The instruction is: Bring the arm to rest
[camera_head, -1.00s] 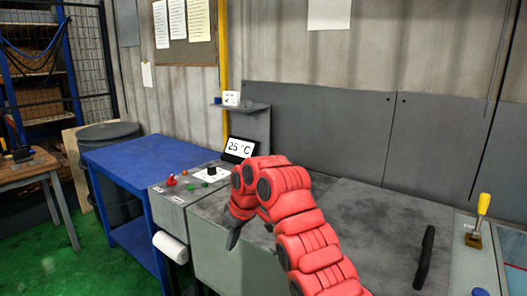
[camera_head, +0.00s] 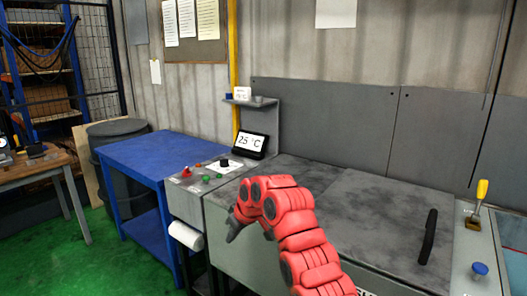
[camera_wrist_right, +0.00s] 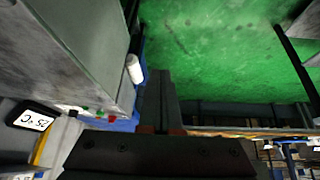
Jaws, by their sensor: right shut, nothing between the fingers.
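My right arm is red and reaches in from the bottom of the head view, bent over the front of the grey grinder cabinet (camera_head: 345,212). My right gripper (camera_head: 233,232) points down and left beside the cabinet's front left edge. In the right wrist view its dark fingers (camera_wrist_right: 161,90) are together with nothing between them, over the green floor. My left gripper is not in view.
A control panel (camera_head: 205,180) with red and green buttons and a temperature display (camera_head: 251,143) stand left of the cabinet. A paper roll (camera_head: 186,236) hangs at its front. A blue table (camera_head: 150,158) is further left.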

